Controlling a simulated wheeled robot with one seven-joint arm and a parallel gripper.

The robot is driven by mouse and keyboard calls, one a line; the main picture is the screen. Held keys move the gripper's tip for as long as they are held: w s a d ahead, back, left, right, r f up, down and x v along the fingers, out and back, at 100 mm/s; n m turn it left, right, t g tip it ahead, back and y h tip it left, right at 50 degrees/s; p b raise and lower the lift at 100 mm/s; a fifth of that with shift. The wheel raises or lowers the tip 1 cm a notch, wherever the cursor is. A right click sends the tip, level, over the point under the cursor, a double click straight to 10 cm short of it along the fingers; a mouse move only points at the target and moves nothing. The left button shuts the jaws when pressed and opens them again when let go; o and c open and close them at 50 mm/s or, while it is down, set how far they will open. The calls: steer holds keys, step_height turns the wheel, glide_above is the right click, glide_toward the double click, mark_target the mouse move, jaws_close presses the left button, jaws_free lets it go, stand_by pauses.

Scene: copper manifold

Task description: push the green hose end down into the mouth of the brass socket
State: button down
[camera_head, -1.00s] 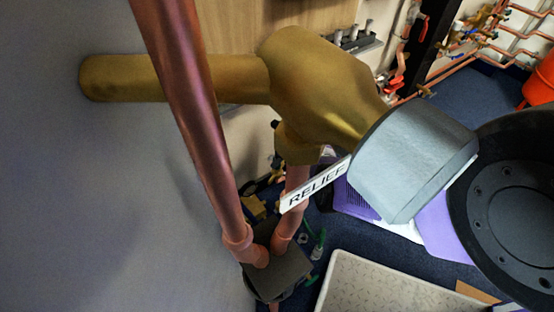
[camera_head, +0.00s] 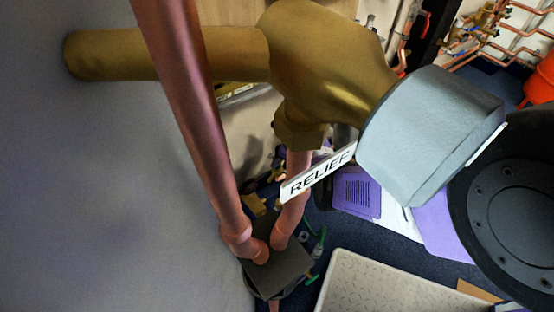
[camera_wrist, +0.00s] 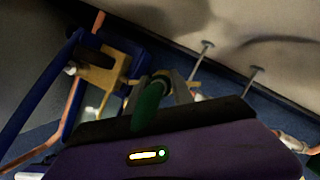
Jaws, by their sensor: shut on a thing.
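In the wrist view, my gripper (camera_wrist: 160,88) reaches forward from its purple body at the bottom, with its grey fingers close together. The green hose end (camera_wrist: 148,106) is between the fingers, and a dark round ring shows at its far tip. A brass fitting (camera_wrist: 103,70) with a squarish body is just left of the fingers, apart from the hose. I cannot tell whether this is the brass socket, and no open mouth is clear. In the head view my gripper and the held hose end cannot be made out; small green pieces (camera_head: 317,243) show low behind the copper pipes.
A large brass valve (camera_head: 325,65) with a grey cap (camera_head: 425,135) and a RELIEF tag (camera_head: 318,172) fills the upper head view. A thick copper pipe (camera_head: 190,110) runs down to a dark block (camera_head: 278,268). In the wrist view, a blue pipe (camera_wrist: 40,95) stands at left.

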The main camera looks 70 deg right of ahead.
steer(key=c, duration=1)
jaws_free()
steer(key=p+v, duration=0.4)
steer(key=v, duration=0.3)
steer(key=shift+s+d+r, duration=0.1)
steer(key=shift+s+r, duration=0.05)
steer(key=shift+r, duration=0.2)
